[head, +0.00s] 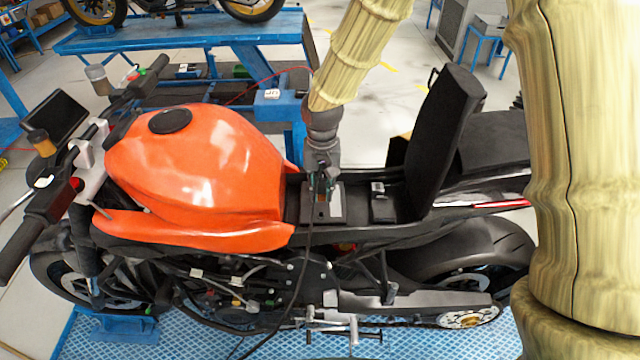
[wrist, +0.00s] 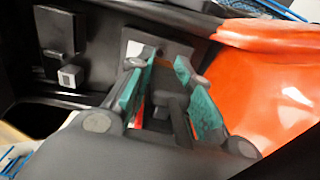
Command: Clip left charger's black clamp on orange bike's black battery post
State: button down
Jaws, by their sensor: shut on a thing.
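The orange bike (head: 200,165) stands side-on with its rear seat panel (head: 445,130) tilted up. Its battery (head: 335,210) is a grey-topped block in the open bay behind the tank; its top also shows in the wrist view (wrist: 178,48). My gripper (head: 322,185) points down over the battery. In the wrist view its teal-padded fingers (wrist: 168,95) are shut on the dark clamp (wrist: 172,105). A black cable (head: 308,240) hangs from there down the bike's near side. A red patch shows beside the clamp. The black post is not clearly seen, and I cannot tell whether the clamp touches it.
A small dark box (head: 382,203) sits in the bay right of the battery. The raised seat panel stands close to the right of my gripper. Behind the bike are a blue lift table (head: 180,38) and a blue box with a white label (head: 272,96).

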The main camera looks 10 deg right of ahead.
aim_at(321, 214)
jog(key=shift+w+f, duration=0.2)
jog(key=shift+f, duration=0.15)
jog(key=shift+s+f+b, duration=0.15)
jog(key=shift+f+b, duration=0.45)
jog(key=shift+b, duration=0.05)
jog(key=shift+f+b, duration=1.45)
jog(key=shift+f, duration=0.65)
jog(key=shift+g+p, duration=0.3)
jog(key=shift+p, duration=0.55)
jog(key=shift+r+p, duration=0.1)
jog(key=shift+p, duration=0.3)
jog(key=shift+f, duration=0.65)
dwell(0.7)
jog(key=c, duration=1.2)
grip_release()
